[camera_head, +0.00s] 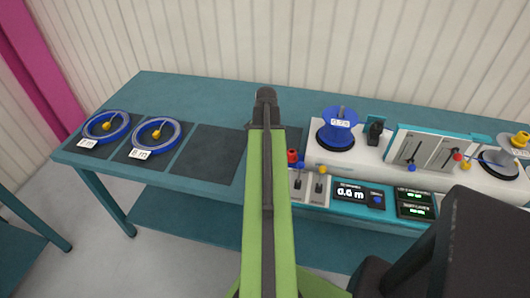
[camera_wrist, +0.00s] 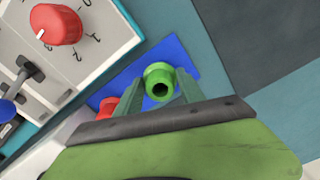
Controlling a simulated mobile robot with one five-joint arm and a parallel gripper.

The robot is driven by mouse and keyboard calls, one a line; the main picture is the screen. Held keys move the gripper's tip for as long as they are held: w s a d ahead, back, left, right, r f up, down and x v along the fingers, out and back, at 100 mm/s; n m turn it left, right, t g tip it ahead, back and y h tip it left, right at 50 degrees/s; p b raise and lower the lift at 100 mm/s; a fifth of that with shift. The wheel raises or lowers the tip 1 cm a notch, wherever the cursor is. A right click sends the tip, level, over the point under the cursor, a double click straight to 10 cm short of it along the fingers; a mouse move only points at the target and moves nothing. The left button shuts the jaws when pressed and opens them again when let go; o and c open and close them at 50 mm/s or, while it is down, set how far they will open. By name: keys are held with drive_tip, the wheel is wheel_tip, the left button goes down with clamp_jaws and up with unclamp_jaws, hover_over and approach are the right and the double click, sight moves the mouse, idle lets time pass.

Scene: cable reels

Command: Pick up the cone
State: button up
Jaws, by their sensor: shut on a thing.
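In the wrist view a small green cone (camera_wrist: 158,73), with a flared collar and a dark hole in its end, sits between the two fingers of my gripper (camera_wrist: 160,88). The fingers are shut on it. It is over a blue pad (camera_wrist: 182,57), and I cannot tell whether it still touches the pad. A similar red piece (camera_wrist: 108,106) is just left of the left finger. In the head view my arm hides the green cone and my gripper, and the red piece (camera_head: 292,156) shows just right of the arm.
A white machine with a red knob (camera_wrist: 56,25) and levers borders the pad on the left. On the teal bench (camera_head: 215,100), two blue cable reels (camera_head: 177,134) lie on dark squares at the left. An empty dark square (camera_head: 208,153) is beside them. A blue spool (camera_head: 338,132) stands on the machine.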

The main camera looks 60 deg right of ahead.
wheel_tip(320, 180, up, 4)
drive_tip(key=p, duration=0.3)
drive_tip(key=shift+p, duration=0.3)
drive_tip(key=s+r+p, duration=0.2)
drive_tip(key=s, duration=0.1)
drive_tip(key=s+d+r+p, duration=0.1)
drive_tip(key=s+r+p, duration=0.1)
drive_tip(key=s, duration=0.2)
drive_tip(key=s+d+r+p, duration=0.1)
drive_tip(key=s+r+p, duration=0.1)
drive_tip(key=s, duration=0.1)
drive_tip(key=shift+s+r, duration=0.3)
drive_tip(key=shift+s, duration=0.1)
drive_tip(key=shift+s+d+p, duration=0.15)
drive_tip(key=shift+s+p, duration=0.15)
drive_tip(key=shift+s, duration=0.05)
drive_tip(key=o, duration=0.8)
drive_tip(key=c, duration=0.7)
drive_tip(key=shift+c, duration=0.5)
